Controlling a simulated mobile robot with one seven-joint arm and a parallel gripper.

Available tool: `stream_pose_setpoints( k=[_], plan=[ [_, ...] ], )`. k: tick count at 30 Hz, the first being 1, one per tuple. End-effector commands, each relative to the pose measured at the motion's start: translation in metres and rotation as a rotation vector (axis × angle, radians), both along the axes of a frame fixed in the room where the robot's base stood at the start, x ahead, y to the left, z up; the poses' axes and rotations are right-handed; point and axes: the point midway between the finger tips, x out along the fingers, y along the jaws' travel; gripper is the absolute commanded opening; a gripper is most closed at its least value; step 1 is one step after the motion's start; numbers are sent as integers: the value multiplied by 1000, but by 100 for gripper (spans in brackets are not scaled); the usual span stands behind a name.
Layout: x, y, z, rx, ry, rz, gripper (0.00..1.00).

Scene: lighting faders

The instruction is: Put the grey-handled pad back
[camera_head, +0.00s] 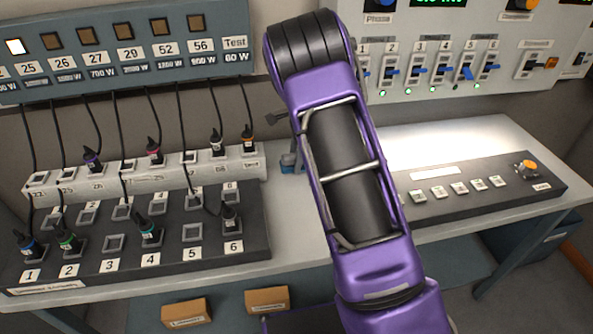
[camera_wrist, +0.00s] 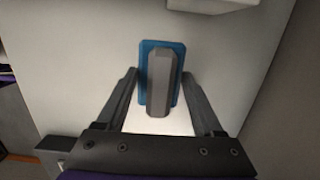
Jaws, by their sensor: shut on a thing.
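The pad is a blue plate with a long grey handle (camera_wrist: 162,84), seen in the wrist view against a pale surface. My gripper (camera_wrist: 160,74) is shut on the pad, with one finger on each side of it. In the head view a small part of the blue pad (camera_head: 290,168) shows just left of my purple arm, at the bench top between the socket rack and the button panel. My arm hides the rest of it. I cannot tell whether the pad touches the surface.
A socket rack (camera_head: 255,222) with several plugged cables fills the bench's left side. A dark button panel (camera_head: 450,201) with an orange knob (camera_head: 527,167) lies right of my arm. A switch panel (camera_head: 430,85) is on the wall. A bright bare bench patch (camera_head: 440,145) lies behind the button panel.

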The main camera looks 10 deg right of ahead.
Motion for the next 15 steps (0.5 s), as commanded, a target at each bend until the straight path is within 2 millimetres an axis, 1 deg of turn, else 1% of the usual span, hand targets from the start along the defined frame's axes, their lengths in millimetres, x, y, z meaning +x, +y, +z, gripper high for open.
stream_pose_setpoints(
  k=[5,10,12,15],
  plan=[
    [0,0,-14,0,2,-1,17],
    [0,-1,-38,0,1,-1,17],
    [0,-1,-43,-1,0,-1,17],
    [0,-1,-43,0,-1,0,17]
  ],
)
